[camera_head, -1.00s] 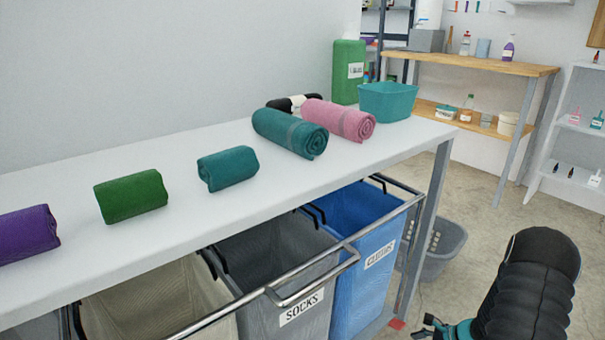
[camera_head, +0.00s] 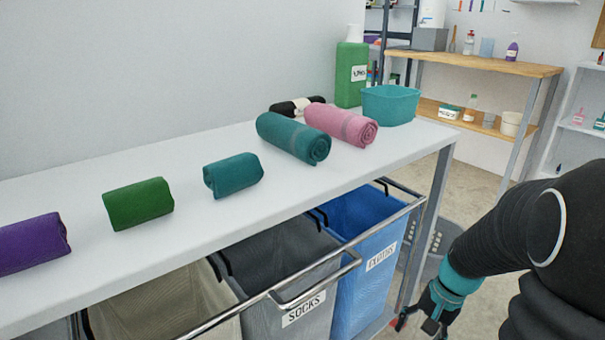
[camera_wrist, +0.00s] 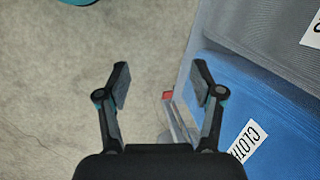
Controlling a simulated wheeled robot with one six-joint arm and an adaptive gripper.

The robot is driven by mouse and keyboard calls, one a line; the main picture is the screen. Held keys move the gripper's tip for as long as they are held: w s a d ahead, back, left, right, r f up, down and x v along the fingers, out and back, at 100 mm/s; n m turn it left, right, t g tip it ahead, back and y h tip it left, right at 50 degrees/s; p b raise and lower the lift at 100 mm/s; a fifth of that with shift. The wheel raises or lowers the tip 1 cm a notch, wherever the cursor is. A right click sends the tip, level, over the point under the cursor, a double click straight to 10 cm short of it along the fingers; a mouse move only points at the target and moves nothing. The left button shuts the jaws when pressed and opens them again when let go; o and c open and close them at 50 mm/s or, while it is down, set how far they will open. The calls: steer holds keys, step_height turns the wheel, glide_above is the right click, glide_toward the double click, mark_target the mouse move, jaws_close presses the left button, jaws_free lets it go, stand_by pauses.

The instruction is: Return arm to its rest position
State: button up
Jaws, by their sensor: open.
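My arm comes in from the right edge in the head view, black with a teal band near the wrist. My gripper (camera_head: 420,322) points downward at the bottom, just right of the table leg and the blue bin. In the wrist view my gripper (camera_wrist: 160,88) has its two fingers spread wide with nothing between them. Below it are the concrete floor (camera_wrist: 60,90), the foot of the table leg with a red tip (camera_wrist: 168,96), and the blue bin (camera_wrist: 265,95).
The white table (camera_head: 90,275) holds rolled towels: purple (camera_head: 30,243), green (camera_head: 138,204), teal (camera_head: 234,175) and pink (camera_head: 342,124). Grey (camera_head: 275,265) and blue (camera_head: 350,290) laundry bins stand underneath, behind a metal rail (camera_head: 320,290). A grey basket (camera_head: 445,236) sits on the floor behind my arm.

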steer(key=s+a+r+n+t+h+p, duration=0.1)
steer(key=s+a+r+n+t, duration=0.2)
steer(key=r, duration=0.7)
steer(key=s+a+r+n+t+h+p, duration=0.1)
steer(key=s+a+r+n+t+h, duration=0.1)
steer(key=s+r, duration=0.6)
steer(key=a+r+n+t, duration=0.1)
steer(key=a+r+n, duration=0.1)
steer(key=a, duration=0.1)
steer(key=shift+a+r+p, duration=0.15)
steer(key=shift+a+p, duration=0.25)
